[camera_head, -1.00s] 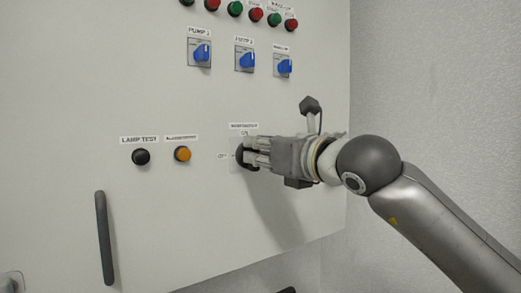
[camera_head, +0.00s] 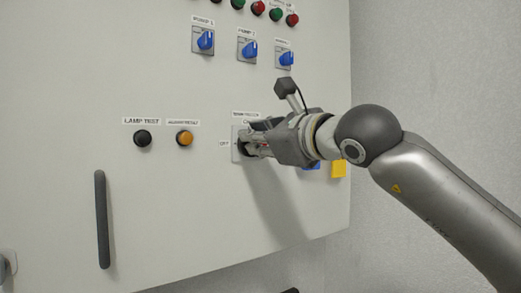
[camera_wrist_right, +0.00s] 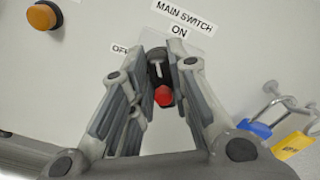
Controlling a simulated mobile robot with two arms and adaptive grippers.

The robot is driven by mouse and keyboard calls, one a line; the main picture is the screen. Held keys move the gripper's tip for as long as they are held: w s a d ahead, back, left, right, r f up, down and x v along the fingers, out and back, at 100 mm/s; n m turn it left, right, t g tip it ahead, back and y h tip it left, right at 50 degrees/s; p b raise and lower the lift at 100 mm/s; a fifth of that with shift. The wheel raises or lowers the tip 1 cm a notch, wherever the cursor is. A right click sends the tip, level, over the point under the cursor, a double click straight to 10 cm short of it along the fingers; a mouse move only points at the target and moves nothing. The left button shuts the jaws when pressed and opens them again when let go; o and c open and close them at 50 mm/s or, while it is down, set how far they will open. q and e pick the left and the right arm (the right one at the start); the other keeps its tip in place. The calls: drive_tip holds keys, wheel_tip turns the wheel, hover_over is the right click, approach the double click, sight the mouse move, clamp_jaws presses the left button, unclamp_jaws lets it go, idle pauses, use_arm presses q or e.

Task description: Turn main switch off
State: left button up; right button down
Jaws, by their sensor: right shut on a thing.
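The main switch is black with a red part (camera_wrist_right: 163,96) and sits on a grey plate (camera_head: 236,144) low on the cabinet front. In the right wrist view its handle (camera_wrist_right: 157,64) stands between my fingers, its upper end between the ON label (camera_wrist_right: 179,30) and the OFF label (camera_wrist_right: 122,49). My right gripper (camera_head: 251,146) reaches in from the right and is shut on the switch handle. Its fingers (camera_wrist_right: 160,75) flank the handle in the right wrist view. In the head view the fingers hide most of the switch. My left gripper is not in view.
A black lamp-test button (camera_head: 142,138) and an orange button (camera_head: 184,138) are left of the switch. Blue selector knobs (camera_head: 249,49) sit above. A blue padlock (camera_wrist_right: 255,128) and a yellow padlock (camera_wrist_right: 293,145) hang at the right. A dark door handle (camera_head: 102,219) is lower left.

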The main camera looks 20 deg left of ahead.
drive_tip(key=n, duration=0.3)
drive_tip(key=f+n+b, duration=0.1)
drive_tip(key=n, duration=0.3)
drive_tip(key=n+b, duration=0.1)
drive_tip(key=n, duration=0.3)
drive_tip(key=shift+s+a+f, duration=0.15)
drive_tip(key=shift+s+a, duration=0.1)
idle(0.4)
drive_tip(key=c, duration=1.4)
unclamp_jaws()
drive_tip(key=shift+o, duration=0.2)
drive_tip(key=shift+d, duration=0.1)
drive_tip(key=v, duration=1.2)
